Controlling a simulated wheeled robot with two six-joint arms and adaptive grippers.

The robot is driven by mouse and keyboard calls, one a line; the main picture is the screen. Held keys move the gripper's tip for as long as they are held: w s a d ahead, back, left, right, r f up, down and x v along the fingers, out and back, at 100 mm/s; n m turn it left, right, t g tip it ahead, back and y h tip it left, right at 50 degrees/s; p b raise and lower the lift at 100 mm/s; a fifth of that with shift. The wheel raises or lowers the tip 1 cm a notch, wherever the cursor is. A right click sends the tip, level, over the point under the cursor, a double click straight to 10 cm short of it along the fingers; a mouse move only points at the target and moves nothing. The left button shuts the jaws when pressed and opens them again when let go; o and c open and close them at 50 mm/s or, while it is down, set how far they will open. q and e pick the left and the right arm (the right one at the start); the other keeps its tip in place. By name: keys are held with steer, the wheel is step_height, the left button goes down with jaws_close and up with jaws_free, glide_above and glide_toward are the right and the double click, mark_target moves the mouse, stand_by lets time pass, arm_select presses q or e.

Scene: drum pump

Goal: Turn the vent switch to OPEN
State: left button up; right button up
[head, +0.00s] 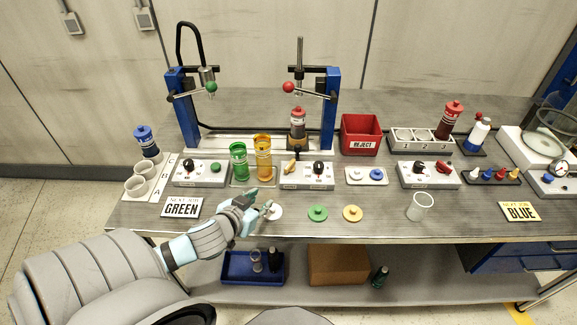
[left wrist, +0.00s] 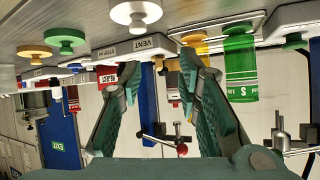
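The vent switch (head: 290,167) is a yellow lever on the left part of the middle grey control box (head: 305,179), beside a black knob (head: 319,167). Its exact setting is too small to read. In the left wrist view, upside down, the box's VENT label (left wrist: 146,43) shows beyond the fingers; the lever is partly hidden there. My left gripper (head: 268,206) is in front of the box, low over the bench's near part by a white disc (head: 276,212). Its fingers (left wrist: 163,75) are spread with nothing between them. My right gripper is not in view.
Green (head: 239,161) and amber (head: 263,158) bottles stand just left of the box. A press frame (head: 333,100) with a bottle (head: 298,130) stands behind. Green (head: 317,213) and yellow (head: 352,213) discs lie to the right. A red reject bin (head: 361,130) stands behind right.

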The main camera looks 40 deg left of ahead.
mark_target(288, 164)
arm_select(q)
steer(key=w+a+b, duration=0.1)
steer(key=w+b, duration=0.1)
steer(key=w, duration=0.3)
steer(key=w+a+f+t+h+b, duration=0.1)
steer(key=w+b, duration=0.1)
steer(key=w, duration=0.4)
steer(key=w+a+f+t+b, duration=0.1)
steer(key=w+a+b, duration=0.1)
steer(key=w, duration=0.3)
steer(key=shift+w+f, duration=0.1)
steer(key=shift+w, duration=0.5)
steer(key=shift+c, duration=0.6)
steer(key=shift+a+f, duration=0.1)
jaws_close()
